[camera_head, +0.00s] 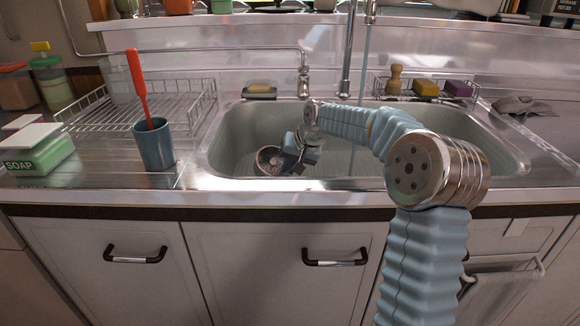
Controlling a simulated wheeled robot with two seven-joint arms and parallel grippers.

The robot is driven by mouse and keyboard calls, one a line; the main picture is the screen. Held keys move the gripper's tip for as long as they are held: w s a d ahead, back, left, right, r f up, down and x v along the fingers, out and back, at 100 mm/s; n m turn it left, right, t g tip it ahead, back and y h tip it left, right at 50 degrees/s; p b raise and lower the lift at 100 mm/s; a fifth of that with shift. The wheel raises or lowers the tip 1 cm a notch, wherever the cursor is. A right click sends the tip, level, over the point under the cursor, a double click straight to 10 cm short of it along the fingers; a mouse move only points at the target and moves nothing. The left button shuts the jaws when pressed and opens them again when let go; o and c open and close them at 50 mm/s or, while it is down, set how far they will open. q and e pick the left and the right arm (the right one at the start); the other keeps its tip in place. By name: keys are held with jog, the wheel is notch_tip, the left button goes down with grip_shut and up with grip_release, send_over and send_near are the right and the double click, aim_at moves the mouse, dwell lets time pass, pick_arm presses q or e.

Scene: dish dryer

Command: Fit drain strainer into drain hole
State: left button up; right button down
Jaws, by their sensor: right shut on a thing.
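The drain strainer (268,160) is a small round piece with a reddish-brown inside and a metal rim, low in the left part of the sink (228,140). My right gripper (284,158) is shut on the strainer's right side and holds it tilted. The strainer's height above the sink floor is hard to judge. The drain hole is not visible; my right arm and the sink's front edge hide part of the basin. My left gripper is not in view.
A teal cup (154,145) with a red-handled tool stands left of the sink, near a wire dish rack (130,112) and a soap box (38,152). The faucet (348,60) rises behind the sink. A wire caddy (425,90) and grey cloth (522,106) lie at right.

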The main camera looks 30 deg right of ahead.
jog(key=shift+f+b, duration=0.4)
jog(key=shift+f, duration=0.2)
jog(key=c, duration=1.2)
grip_release()
jog(key=shift+r, duration=0.25)
jog(key=shift+r+p, duration=0.6)
jog(key=v, duration=1.1)
jog(key=shift+s+r, duration=0.2)
jog(key=shift+s, duration=0.1)
